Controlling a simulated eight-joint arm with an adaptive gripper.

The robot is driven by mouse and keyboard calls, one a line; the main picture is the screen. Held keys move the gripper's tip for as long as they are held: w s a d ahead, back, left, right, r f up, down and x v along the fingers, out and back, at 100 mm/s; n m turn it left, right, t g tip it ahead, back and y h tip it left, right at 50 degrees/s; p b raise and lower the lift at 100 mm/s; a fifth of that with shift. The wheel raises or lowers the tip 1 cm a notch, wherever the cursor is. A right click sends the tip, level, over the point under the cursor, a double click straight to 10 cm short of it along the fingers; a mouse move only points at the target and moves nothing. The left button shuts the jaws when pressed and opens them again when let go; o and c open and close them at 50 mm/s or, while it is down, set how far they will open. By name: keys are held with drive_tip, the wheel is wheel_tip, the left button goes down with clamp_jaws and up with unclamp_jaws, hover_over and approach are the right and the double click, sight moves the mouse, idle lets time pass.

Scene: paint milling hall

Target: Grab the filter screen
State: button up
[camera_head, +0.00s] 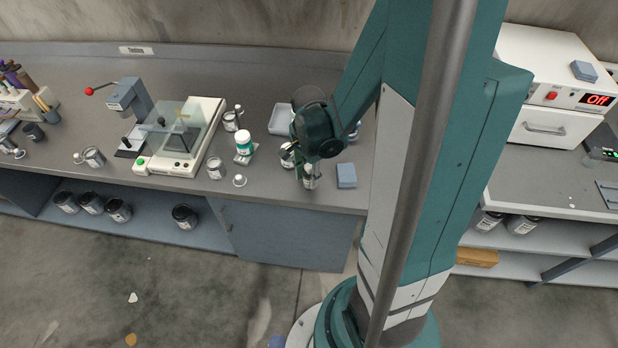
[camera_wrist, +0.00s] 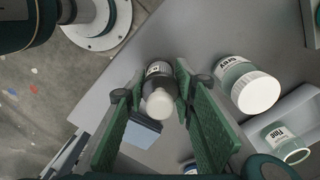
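I cannot pick out a filter screen for certain in either view. My gripper (camera_wrist: 160,84) points down over the bench, its two green-padded fingers apart. A small dark bottle with a pale cap (camera_wrist: 160,103) stands between the fingers in the wrist view. Narrow gaps seem to show beside it, and no grip on it is clear. In the head view my gripper (camera_head: 303,172) is low near the bench's front edge, just over a small jar (camera_head: 312,183). My arm hides part of the bench behind it.
A blue-grey block (camera_head: 346,175) lies right of my gripper. A white-capped jar labelled Gray (camera_wrist: 245,87) stands close by, near a tray (camera_head: 281,120). An oven (camera_head: 552,80) reads Off at right.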

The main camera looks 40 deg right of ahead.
drive_tip(key=shift+r, duration=0.1)
idle(0.3)
drive_tip(key=shift+r+p, duration=0.9)
drive_tip(key=shift+r, duration=4)
